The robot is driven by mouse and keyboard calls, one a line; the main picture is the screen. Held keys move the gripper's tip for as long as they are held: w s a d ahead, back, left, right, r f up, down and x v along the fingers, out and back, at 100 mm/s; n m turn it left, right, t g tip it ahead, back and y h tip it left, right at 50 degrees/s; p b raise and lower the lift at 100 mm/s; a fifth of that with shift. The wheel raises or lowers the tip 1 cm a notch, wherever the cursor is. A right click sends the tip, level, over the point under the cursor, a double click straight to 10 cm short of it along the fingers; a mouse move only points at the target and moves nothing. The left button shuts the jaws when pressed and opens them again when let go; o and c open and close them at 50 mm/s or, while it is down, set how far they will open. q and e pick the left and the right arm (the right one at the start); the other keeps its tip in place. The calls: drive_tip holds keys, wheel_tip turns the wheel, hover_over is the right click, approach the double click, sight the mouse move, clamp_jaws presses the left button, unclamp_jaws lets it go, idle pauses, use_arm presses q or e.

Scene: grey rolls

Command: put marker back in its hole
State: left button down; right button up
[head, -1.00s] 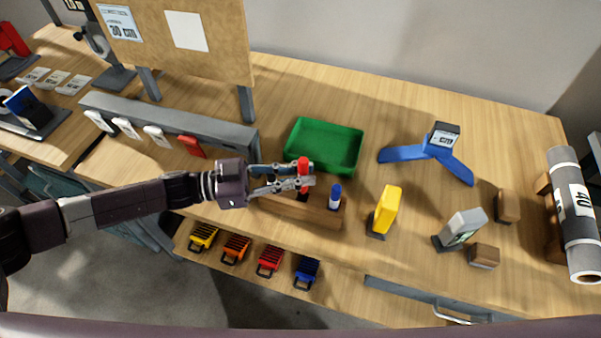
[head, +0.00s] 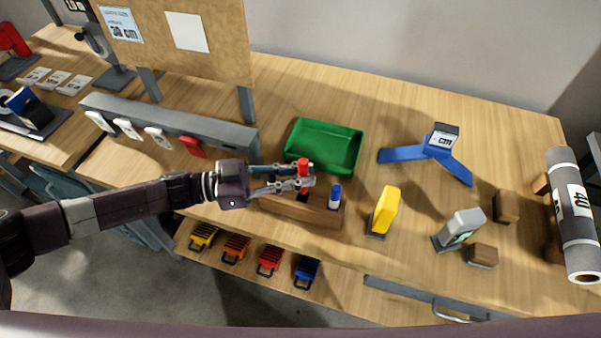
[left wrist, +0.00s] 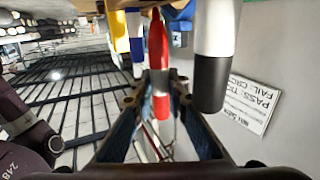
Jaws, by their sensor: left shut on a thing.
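A red marker (head: 303,164) is upright between the fingertips of my left gripper (head: 304,183), which is shut on it. It is over the wooden block (head: 319,215) near the table's front edge. In the left wrist view the red marker (left wrist: 158,50) shows between the fingers, its narrow end close to the wood; whether that end is inside a hole cannot be told. A blue-capped marker (head: 335,194) stands in the block to the right. A white marker with a black end (left wrist: 212,70) is close beside the gripper in the left wrist view. My right gripper is not in view.
A green tray (head: 324,147) lies behind the block. A yellow object (head: 385,212) stands to its right, and a blue-legged stand (head: 428,150) farther back. A grey rail (head: 165,122) runs to the left. Coloured items (head: 268,262) sit on a lower shelf.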

use_arm(q)
drive_tip(key=shift+f, duration=0.45)
drive_tip(key=shift+s+a+r+p, duration=0.1)
drive_tip(key=shift+a+r+p, duration=0.05)
drive_tip(key=shift+p, duration=0.4)
idle(1.6)
drive_tip(key=shift+f, duration=0.25)
drive_tip(key=shift+r, duration=0.15)
idle(0.5)
drive_tip(key=shift+r, duration=0.15)
